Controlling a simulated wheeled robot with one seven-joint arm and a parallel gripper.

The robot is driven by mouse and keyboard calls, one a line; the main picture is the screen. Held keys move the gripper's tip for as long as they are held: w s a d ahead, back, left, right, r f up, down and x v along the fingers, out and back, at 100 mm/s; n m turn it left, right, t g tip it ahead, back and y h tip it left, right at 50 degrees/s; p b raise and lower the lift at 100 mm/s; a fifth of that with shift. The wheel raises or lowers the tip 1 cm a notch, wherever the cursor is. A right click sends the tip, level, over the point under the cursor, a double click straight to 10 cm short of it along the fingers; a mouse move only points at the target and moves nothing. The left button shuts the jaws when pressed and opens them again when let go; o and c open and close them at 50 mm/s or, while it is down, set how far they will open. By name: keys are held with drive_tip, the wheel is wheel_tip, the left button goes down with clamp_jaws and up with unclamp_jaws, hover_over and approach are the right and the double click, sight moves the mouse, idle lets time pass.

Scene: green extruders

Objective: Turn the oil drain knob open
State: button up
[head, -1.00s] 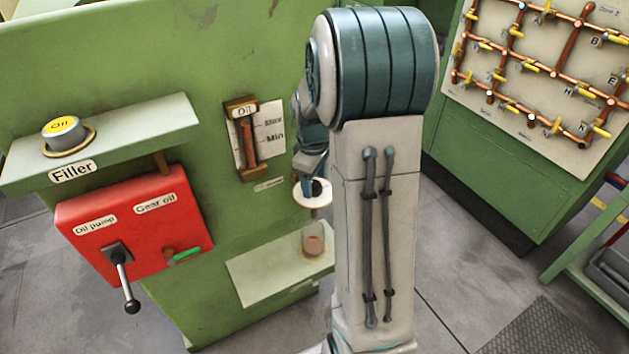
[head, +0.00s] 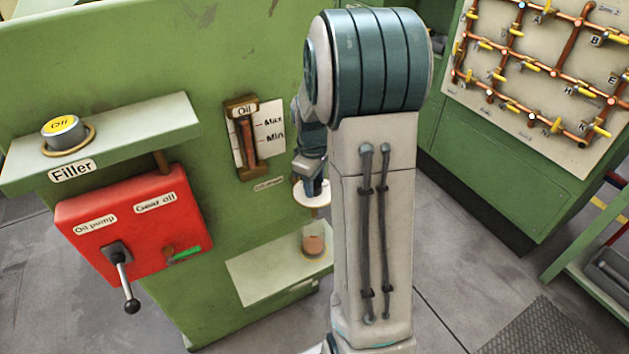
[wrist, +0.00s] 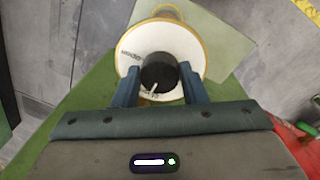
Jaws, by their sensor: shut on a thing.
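The oil drain knob (wrist: 158,72) is black and round, with a short white mark that points towards the lower left in the wrist view. It sits on a white dial disc (wrist: 178,36) with a yellow rim and small lettering that I cannot read surely. My gripper (wrist: 159,80) has one blue finger on each side of the knob and is shut on it. In the head view the dial disc (head: 312,199) shows edge-on beside the green machine, below the oil gauge. My gripper (head: 311,186) stands over it there and hides most of the knob.
A glass jar (head: 314,242) with brownish contents stands on a pale green shelf (head: 262,281) below the dial. An oil gauge (head: 246,138), a red box (head: 136,225) with a lever, and the filler shelf (head: 125,138) are to the left. A pipe panel (head: 540,75) is at right.

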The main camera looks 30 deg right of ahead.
drive_tip(key=m, duration=0.4)
drive_tip(key=shift+a+m+b, duration=0.1)
drive_tip(key=shift+m+b, duration=0.2)
drive_tip(key=shift+b, duration=0.1)
drive_tip(key=m, duration=0.4)
drive_tip(key=shift+g, duration=0.3)
drive_tip(key=m, duration=0.4)
drive_tip(key=shift+w+a+m, duration=0.1)
drive_tip(key=shift+m, duration=0.3)
drive_tip(key=shift+w+m+p, duration=0.1)
drive_tip(key=shift+m+p, duration=0.25)
drive_tip(key=shift+m, duration=1.55)
drive_tip(key=o, duration=1)
drive_tip(key=shift+c, duration=0.2)
drive_tip(key=shift+r, duration=0.15)
wheel_tip(320, 180, up, 14)
drive_tip(key=shift+w+a+f, duration=0.2)
drive_tip(key=shift+w+a, duration=0.1)
drive_tip(key=shift+w, duration=0.05)
